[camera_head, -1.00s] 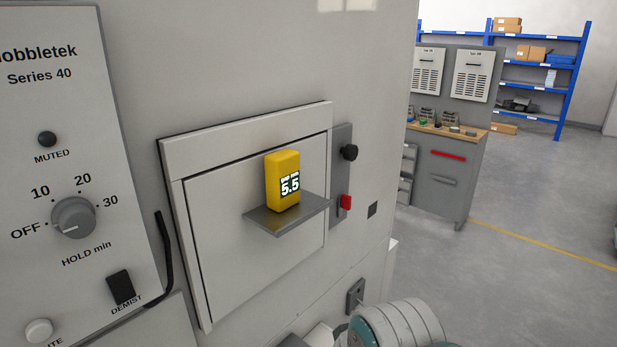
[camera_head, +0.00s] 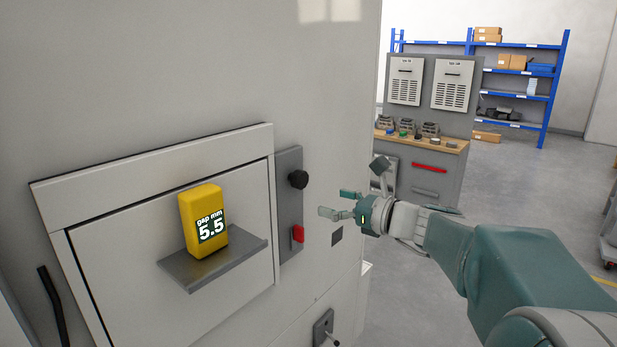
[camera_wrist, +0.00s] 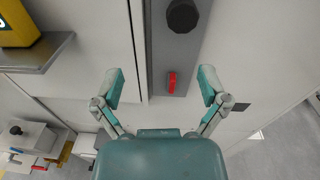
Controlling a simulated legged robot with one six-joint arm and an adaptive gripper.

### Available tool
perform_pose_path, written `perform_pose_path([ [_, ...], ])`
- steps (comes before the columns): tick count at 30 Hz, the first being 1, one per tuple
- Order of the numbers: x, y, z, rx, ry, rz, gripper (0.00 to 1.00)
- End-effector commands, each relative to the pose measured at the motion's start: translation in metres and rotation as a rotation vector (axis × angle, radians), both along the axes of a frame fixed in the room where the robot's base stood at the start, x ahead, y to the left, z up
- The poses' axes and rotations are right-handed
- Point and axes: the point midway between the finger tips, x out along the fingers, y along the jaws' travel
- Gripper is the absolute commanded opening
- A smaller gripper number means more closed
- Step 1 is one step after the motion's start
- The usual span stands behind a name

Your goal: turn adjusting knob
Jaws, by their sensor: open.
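A black round knob (camera_head: 298,179) sits near the top of a grey vertical plate (camera_head: 288,215) at the right edge of the white panel door. It also shows at the top of the wrist view (camera_wrist: 182,15). A red lever (camera_head: 298,234) is below it on the same plate, and in the wrist view (camera_wrist: 172,82) it lies between and beyond my fingertips. A yellow gauge (camera_head: 203,222) reads "gap mm 5.5". My gripper (camera_head: 349,203) is open and empty, to the right of the plate and apart from it. In the wrist view my fingers (camera_wrist: 160,88) are spread wide.
The gauge stands on a grey shelf (camera_head: 215,264) jutting from the door. A small metal latch (camera_head: 324,328) sits lower on the cabinet. A workbench (camera_head: 430,145) and blue shelving (camera_head: 545,95) stand in the background. Free space lies to the right of the cabinet face.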

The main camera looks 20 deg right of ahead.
Motion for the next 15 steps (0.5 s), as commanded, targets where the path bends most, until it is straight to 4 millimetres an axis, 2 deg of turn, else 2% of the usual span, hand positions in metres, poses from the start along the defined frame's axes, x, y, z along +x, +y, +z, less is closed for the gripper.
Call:
perform_pose_path([
  [1, 0.006, -0.009, 0.003, 0.05, 0.003, -0.021, 0.93],
  [4, 0.011, -0.014, 0.007, 0.103, 0.003, -0.041, 0.93],
  [8, 0.019, -0.002, 0.008, 0.103, 0.003, -0.04, 0.93],
  [15, 0.053, 0.019, 0.007, 0.104, 0.003, -0.037, 0.93],
])
